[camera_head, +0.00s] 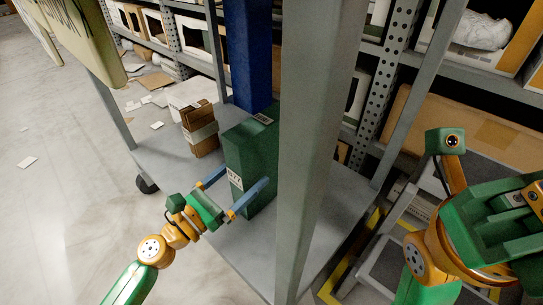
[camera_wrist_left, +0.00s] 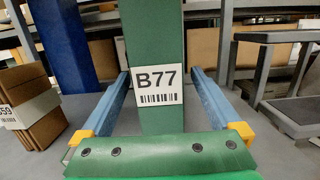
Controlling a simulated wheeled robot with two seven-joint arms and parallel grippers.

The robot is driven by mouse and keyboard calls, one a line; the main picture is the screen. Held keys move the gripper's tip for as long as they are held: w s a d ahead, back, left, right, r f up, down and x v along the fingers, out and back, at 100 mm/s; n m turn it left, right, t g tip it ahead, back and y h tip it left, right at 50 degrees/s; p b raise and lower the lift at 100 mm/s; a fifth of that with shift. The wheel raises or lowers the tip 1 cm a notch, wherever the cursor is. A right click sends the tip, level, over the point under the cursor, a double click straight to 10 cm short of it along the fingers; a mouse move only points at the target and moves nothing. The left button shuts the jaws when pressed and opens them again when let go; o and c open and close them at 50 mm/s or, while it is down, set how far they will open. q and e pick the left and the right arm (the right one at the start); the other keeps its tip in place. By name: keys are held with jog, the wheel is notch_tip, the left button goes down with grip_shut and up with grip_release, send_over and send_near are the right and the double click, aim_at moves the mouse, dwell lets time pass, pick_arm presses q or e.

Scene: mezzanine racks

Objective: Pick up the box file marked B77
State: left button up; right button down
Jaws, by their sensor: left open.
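The green box file marked B77 (camera_head: 252,140) stands upright on a grey shelf deck in the head view. Its white B77 label with a barcode faces my left gripper (camera_head: 245,175). In the left wrist view the box file (camera_wrist_left: 158,118) is central, with the label between the two blue fingers. My left gripper (camera_wrist_left: 160,72) is open, one finger toward each side of the box file; whether either touches it I cannot tell. My right arm's green and orange hand (camera_head: 492,222) is at the right of the head view, away from the box file; its fingers cannot be made out.
A grey post (camera_head: 318,130) rises close to the right of the box file. A tall blue file (camera_head: 248,55) stands behind, and a brown box (camera_head: 200,128) with a pale label band to the left. The bare deck (camera_head: 245,250) lies in front. Yellow-edged steps (camera_head: 385,262) are at right.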

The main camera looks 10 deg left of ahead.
aim_at(259, 160)
pick_arm(q)
jog(key=x, duration=0.5)
jog(key=shift+w, duration=0.15)
jog(key=shift+r, duration=0.1)
grip_shut()
